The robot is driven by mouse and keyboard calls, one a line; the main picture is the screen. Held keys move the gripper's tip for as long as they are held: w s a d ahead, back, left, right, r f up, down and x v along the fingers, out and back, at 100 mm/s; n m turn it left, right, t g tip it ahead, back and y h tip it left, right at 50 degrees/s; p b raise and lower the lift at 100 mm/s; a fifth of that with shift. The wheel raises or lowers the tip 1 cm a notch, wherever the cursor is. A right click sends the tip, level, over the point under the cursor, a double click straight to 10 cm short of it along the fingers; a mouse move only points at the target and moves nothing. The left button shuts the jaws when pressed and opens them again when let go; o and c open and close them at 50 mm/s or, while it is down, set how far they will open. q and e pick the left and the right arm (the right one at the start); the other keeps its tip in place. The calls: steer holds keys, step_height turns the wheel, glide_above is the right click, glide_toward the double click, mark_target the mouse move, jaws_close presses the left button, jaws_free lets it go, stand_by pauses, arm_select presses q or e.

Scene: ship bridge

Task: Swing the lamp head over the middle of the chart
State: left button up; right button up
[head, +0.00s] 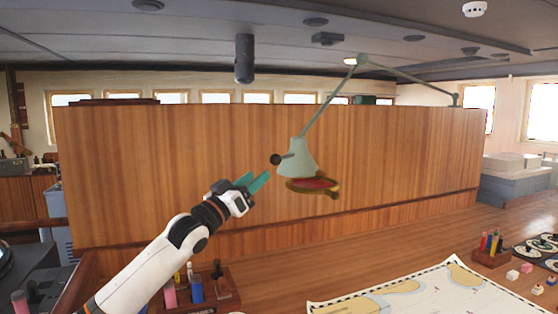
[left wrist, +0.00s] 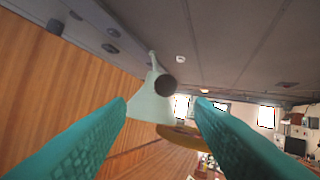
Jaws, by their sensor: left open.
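The lamp head (head: 301,160) is a pale green cone with a dark round knob (head: 277,160) on its left side. It hangs from a thin green jointed arm (head: 325,103), and a brass-coloured rim with a red inside shows at its bottom. The chart (head: 420,292) lies at the lower right, cut off by the picture's edge; the lamp head is to its upper left. My left gripper (head: 259,182) is open and empty, just left of and below the knob. In the left wrist view the lamp head (left wrist: 150,103) and knob (left wrist: 166,85) show between and beyond the teal fingers.
A wooden panel (head: 180,170) stands behind the lamp. A holder with pens (head: 491,250), small blocks (head: 520,271) and dark round items (head: 540,248) lie right of the chart. A wooden rack (head: 222,290) with coloured items is near my left arm. The air between gripper and lamp is clear.

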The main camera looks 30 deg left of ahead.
mark_target(280, 157)
arm_select(q)
steer(key=w+r+p, duration=0.1)
steer(key=w+d+r+p, duration=0.1)
steer(key=w+r, duration=0.1)
steer(key=w, duration=0.1)
steer(key=shift+d+r+p, duration=0.2)
steer(key=shift+d+p, duration=0.2)
steer(key=x, duration=0.1)
steer(key=p+x, duration=0.2)
steer(key=x, duration=0.1)
steer(key=shift+w+f, duration=0.25)
steer(key=shift+f, duration=0.05)
steer(key=shift+w+r, duration=0.1)
steer(key=shift+w, duration=0.35)
steer(key=shift+d, duration=0.1)
jaws_close()
